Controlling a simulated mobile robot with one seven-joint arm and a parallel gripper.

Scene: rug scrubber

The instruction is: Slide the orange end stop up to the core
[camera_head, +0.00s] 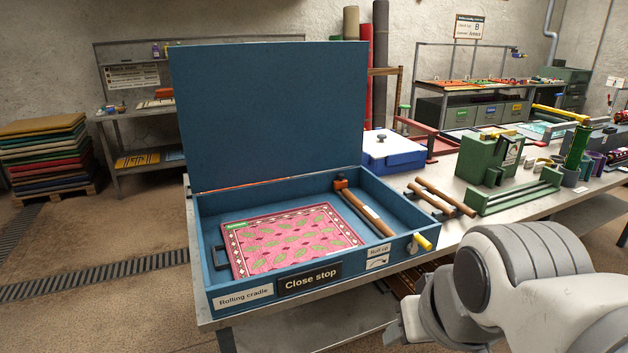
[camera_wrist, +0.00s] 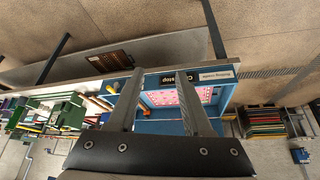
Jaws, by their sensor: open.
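The orange end stop (camera_head: 340,184) sits inside the blue rolling cradle (camera_head: 282,191), at its far right. The core (camera_head: 359,207) is a brown tube with a white label, lying along the right of the cradle. The stop is at the core's far end; I cannot tell whether they touch. A patterned pink rug (camera_head: 285,240) lies flat left of the core. My gripper (camera_wrist: 160,73) is open and empty, outside the cradle at its front right. In the head view my arm mostly hides it. The wrist view is upside down and shows the rug (camera_wrist: 180,97) beyond my fingers.
The cradle's lid (camera_head: 265,115) stands open at the back.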

